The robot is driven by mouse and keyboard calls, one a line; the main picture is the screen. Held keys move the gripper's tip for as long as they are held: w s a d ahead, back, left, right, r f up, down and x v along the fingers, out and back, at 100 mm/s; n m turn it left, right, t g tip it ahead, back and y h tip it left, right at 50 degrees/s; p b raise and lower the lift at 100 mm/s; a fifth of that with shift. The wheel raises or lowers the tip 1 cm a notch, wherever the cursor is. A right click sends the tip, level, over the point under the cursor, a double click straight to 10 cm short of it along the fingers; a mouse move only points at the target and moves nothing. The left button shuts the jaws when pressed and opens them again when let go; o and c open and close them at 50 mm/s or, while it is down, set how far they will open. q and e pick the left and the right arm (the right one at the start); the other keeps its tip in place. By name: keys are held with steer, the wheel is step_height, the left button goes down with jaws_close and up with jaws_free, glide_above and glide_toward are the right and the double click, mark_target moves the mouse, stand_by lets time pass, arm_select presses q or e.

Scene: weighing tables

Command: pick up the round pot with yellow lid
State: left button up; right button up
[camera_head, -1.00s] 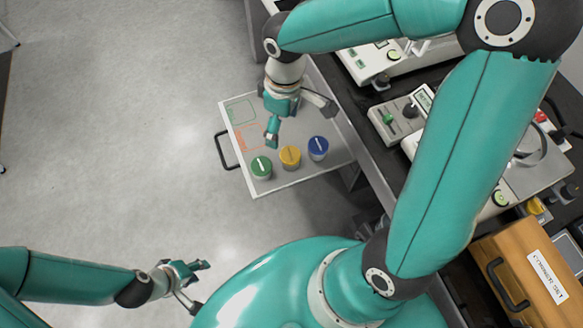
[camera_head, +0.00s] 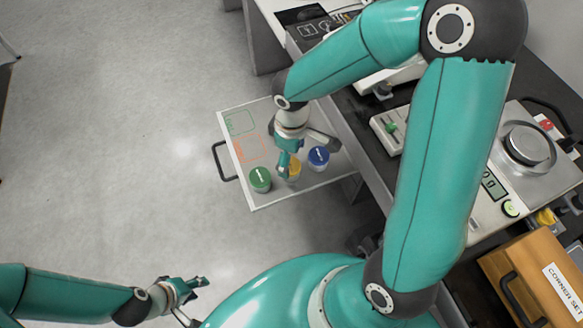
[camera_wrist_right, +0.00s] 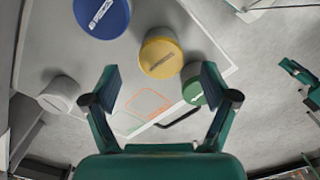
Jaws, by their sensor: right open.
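The round pot with the yellow lid (camera_head: 294,168) stands in the pull-out drawer, between the green-lidded and blue-lidded pots. My right gripper partly hides it in the head view. In the right wrist view the yellow-lidded pot (camera_wrist_right: 161,57) shows whole, ahead of and between the two open fingers, apart from them. My right gripper (camera_head: 303,160) is open and empty above the drawer; its fingers also show in the wrist view (camera_wrist_right: 161,76). My left gripper (camera_head: 190,296) is low at the left, away from the pots, its fingers apart and nothing between them.
The green-lidded pot (camera_head: 260,178) and blue-lidded pot (camera_head: 318,157) flank the yellow one closely. A grey pot (camera_wrist_right: 58,94) shows in the wrist view. The drawer (camera_head: 232,152) has a dark handle (camera_head: 222,162). A bench with scales (camera_head: 525,147) and a wooden box (camera_head: 540,275) stands right.

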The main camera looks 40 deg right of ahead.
mark_target(291, 165)
step_height(291, 165, down, 5)
steer(key=shift+a+r, duration=0.1)
steer(key=c, duration=1.3)
steer(key=shift+c, duration=0.2)
